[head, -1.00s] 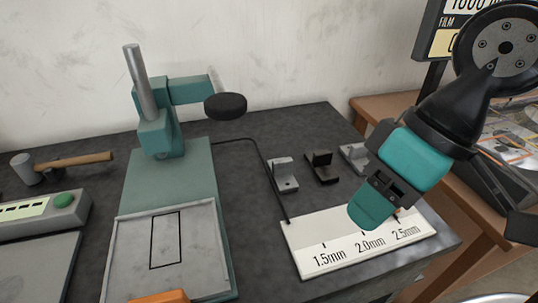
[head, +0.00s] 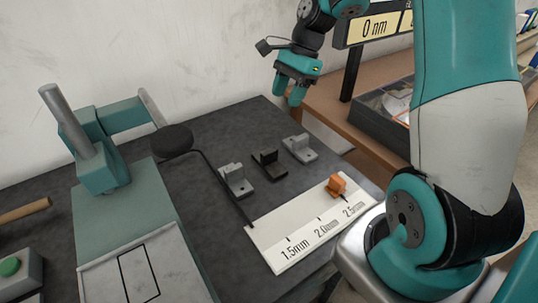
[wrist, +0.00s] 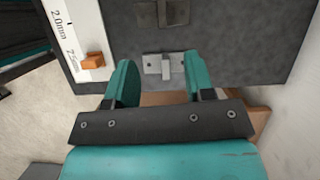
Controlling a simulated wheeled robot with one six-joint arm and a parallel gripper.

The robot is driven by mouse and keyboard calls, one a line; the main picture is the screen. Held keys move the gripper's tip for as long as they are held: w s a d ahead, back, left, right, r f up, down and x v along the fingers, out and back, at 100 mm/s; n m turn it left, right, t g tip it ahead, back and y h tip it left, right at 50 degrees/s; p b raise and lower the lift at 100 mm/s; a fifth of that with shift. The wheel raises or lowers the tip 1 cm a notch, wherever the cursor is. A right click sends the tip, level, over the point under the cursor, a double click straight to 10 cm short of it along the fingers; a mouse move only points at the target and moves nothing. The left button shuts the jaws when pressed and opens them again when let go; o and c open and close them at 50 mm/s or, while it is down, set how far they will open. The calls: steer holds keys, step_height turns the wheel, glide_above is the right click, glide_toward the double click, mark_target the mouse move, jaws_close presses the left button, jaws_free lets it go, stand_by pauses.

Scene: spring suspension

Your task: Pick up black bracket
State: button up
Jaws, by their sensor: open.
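The black bracket (head: 268,165) stands on the dark table between two grey brackets, the left one (head: 236,180) and the right one (head: 299,148). My gripper (head: 289,94) is open and empty, pointing down near the table's back right edge, beyond the brackets and apart from them. In the wrist view, the right grey bracket (wrist: 160,66) lies ahead, between the lines of my open fingers (wrist: 160,82). The black bracket (wrist: 172,12) is farther off at the top edge there, partly cut off.
A white thickness scale (head: 290,246) with an orange block (head: 336,186) lies in front of the brackets. A green stand with a black disc (head: 172,139) is to the left. A display sign (head: 372,29) stands on the wooden table at right.

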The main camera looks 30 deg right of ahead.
steer(key=f+m, duration=0.1)
steer(key=f, duration=0.1)
steer(key=p, duration=0.2)
glide_above(269, 151)
steer(key=d, duration=0.2)
step_height(269, 151, down, 9)
steer(key=shift+d, duration=0.1)
steer(key=shift+p+x, duration=0.7)
steer(key=shift+x, duration=2.35)
steer(key=shift+d, duration=0.1)
jaws_close()
steer(key=shift+r, duration=0.1)
